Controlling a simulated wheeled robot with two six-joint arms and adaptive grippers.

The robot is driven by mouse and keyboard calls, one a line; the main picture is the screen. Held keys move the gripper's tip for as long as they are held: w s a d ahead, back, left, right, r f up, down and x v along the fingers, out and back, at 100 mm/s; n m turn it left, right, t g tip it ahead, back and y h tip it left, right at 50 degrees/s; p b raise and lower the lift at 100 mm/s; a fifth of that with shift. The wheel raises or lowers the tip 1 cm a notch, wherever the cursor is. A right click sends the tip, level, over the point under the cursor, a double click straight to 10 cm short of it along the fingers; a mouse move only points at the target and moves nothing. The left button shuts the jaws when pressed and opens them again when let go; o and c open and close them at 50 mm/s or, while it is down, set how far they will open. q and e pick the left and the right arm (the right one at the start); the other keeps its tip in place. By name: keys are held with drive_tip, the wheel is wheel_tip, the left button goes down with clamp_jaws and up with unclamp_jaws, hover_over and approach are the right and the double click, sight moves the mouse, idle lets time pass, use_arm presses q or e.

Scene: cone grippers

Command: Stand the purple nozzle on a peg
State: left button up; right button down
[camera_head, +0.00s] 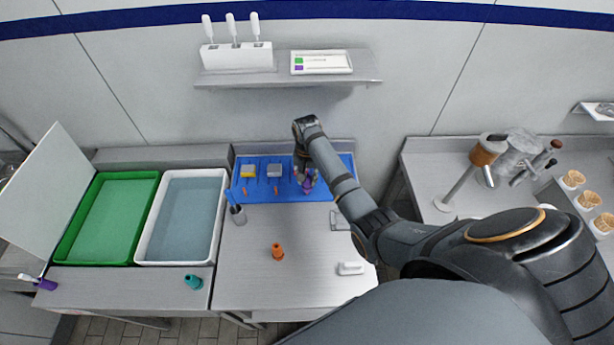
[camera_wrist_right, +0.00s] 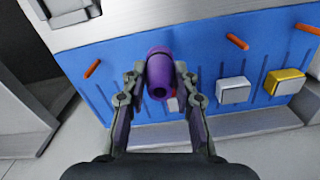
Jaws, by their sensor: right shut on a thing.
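My right gripper (camera_head: 306,177) is over the right part of the blue peg board (camera_head: 333,191). It is shut on the purple nozzle (camera_head: 308,187). In the right wrist view the nozzle (camera_wrist_right: 160,76) sits between the two fingers (camera_wrist_right: 160,90), with its round open end facing the camera. Orange pegs stick out of the board; one (camera_wrist_right: 92,67) is left of the nozzle and another (camera_wrist_right: 237,41) is to its right, both bare. Whether a peg is under or inside the nozzle is hidden. My left gripper is out of view.
A yellow block (camera_head: 248,171) and a grey block (camera_head: 274,171) are on the board. An orange nozzle (camera_head: 278,251) and a teal nozzle (camera_head: 193,282) stand on the counters. A green tray (camera_head: 81,246) and a white water tray (camera_head: 140,253) are at left. A shelf (camera_head: 376,81) hangs above.

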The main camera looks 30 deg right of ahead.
drive_tip(key=shift+f+b, duration=0.55)
drive_tip(key=shift+f, duration=1)
drive_tip(key=shift+f, duration=0.15)
drive_tip(key=c, duration=1)
unclamp_jaws()
drive_tip(key=shift+o, duration=0.2)
wheel_tip(320, 180, up, 12)
